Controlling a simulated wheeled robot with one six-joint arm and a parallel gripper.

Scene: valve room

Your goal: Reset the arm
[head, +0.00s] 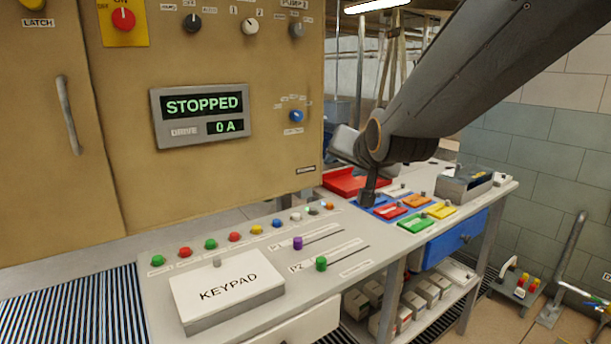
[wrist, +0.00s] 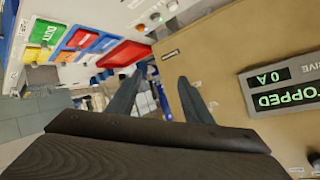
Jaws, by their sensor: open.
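My arm reaches in from the upper right in the head view. My gripper (head: 347,148) is at its end, largely hidden behind the wrist, over the far part of the bench beside the tan cabinet. In the wrist view my gripper (wrist: 160,92) shows two dark fingers spread apart with nothing between them. The picture there is turned over, with the bench at the upper left and the cabinet at the right.
The tan cabinet (head: 225,60) has a display (head: 203,115) reading STOPPED, 0 A. On the bench are a KEYPAD box (head: 228,288), coloured buttons, sliders, a red tray (head: 345,180), coloured cards on a blue mat and a grey bin (head: 465,186). A tiled wall stands at right.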

